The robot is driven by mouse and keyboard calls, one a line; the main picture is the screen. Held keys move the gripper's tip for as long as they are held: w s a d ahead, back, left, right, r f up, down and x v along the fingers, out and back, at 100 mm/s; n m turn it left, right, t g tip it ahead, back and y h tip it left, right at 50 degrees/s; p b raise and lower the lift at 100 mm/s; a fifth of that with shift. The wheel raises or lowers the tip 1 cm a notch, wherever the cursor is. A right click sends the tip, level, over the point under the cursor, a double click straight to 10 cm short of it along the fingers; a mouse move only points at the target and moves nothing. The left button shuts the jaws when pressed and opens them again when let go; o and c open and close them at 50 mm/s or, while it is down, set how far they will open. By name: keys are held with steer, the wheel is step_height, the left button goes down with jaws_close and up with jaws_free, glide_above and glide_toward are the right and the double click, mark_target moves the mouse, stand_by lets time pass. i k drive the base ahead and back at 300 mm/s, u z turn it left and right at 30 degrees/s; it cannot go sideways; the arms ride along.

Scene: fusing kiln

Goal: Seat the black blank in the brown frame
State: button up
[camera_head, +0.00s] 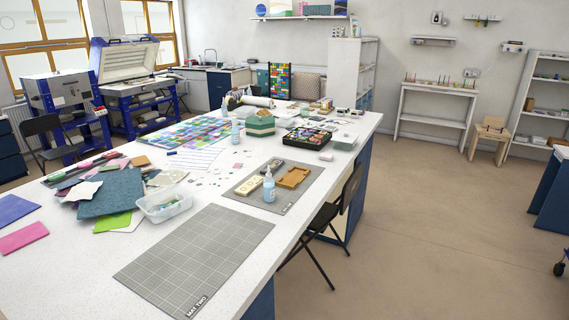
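A brown frame (293,178) lies on the right part of a small grey mat (247,205) on the white worktable. It looks like a shallow tray. A dark, flat piece (271,166), which looks like the black blank, lies at the back of the same mat, left of and apart from the frame. A cream piece (248,187) with small marks lies at the mat's left side. My gripper is not in view.
A large grey gridded mat (195,260) lies bare at the front. A clear plastic tub (163,205) and a pile of coloured sheets (110,192) are at left. A tray of glass bits (307,138) is behind. A black chair (328,215) stands against the table's right side.

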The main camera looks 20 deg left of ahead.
mark_target(295, 175)
steer(key=u, duration=0.05)
steer(key=i, duration=3)
steer(key=u, duration=2.2)
